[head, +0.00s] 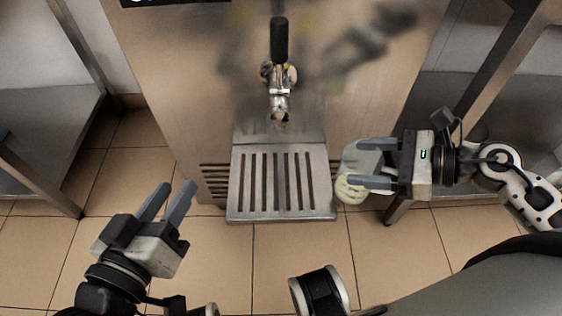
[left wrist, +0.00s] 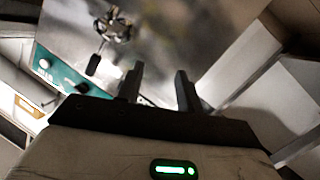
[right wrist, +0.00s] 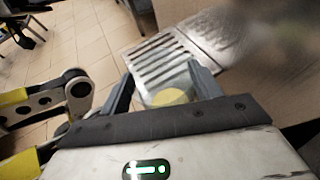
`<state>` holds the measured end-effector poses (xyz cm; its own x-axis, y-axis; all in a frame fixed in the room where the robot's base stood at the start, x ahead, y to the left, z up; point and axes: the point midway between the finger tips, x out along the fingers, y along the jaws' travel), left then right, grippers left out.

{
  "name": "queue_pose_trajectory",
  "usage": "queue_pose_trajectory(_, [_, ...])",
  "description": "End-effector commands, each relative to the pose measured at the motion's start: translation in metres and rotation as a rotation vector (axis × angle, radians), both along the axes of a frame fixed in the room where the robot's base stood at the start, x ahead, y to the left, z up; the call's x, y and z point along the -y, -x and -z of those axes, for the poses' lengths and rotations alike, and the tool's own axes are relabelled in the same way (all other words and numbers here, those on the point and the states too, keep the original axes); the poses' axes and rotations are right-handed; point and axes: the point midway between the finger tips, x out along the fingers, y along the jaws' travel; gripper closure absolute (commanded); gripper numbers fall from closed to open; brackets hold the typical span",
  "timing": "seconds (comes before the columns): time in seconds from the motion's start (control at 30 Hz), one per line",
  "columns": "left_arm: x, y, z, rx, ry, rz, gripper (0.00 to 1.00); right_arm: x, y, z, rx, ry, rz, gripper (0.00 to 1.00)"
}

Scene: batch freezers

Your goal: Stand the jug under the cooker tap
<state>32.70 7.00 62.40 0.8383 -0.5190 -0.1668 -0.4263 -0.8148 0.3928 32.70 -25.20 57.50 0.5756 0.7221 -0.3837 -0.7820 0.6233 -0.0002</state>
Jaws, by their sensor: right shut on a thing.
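The cooker tap (head: 279,105) has a black upright handle and a metal spout on the machine's steel front. Below it a slotted drip tray (head: 233,188) sticks out, with nothing standing on it. My right gripper (head: 348,163) is shut on the clear jug (head: 362,158), which has pale yellow contents. The jug is just right of the tray, not under the spout. In the right wrist view the jug (right wrist: 168,97) lies between the fingers, with the tray behind it. My left gripper (head: 177,188) is open and empty, left of the tray.
The steel machine front (head: 180,90) stands behind the tray. A steel table (head: 45,130) is at the left, and a steel stand (head: 470,100) is at the right behind my right arm. Tiled floor (head: 290,255) lies below the tray.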

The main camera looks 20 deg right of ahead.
Motion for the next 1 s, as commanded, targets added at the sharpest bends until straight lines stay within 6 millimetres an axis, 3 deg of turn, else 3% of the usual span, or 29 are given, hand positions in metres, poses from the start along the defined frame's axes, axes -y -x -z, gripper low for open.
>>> queue_pose_trajectory(0.5, [0.001,0.000,-0.001,0.004,0.024,0.001,0.64,-0.105,-0.085,-0.003,0.007,-0.006,0.001,0.77])
queue_pose_trajectory(0.77, [0.001,0.000,0.001,0.002,0.035,0.003,0.64,-0.122,-0.097,0.003,0.001,-0.001,0.001,0.77])
queue_pose_trajectory(0.9, [0.003,0.001,0.007,-0.001,0.078,0.010,0.64,-0.121,-0.097,0.023,-0.001,-0.001,0.002,0.77])
queue_pose_trajectory(1.0, [0.005,-0.001,-0.009,0.035,0.140,0.015,0.64,-0.121,-0.097,0.035,-0.001,-0.002,0.002,0.77])
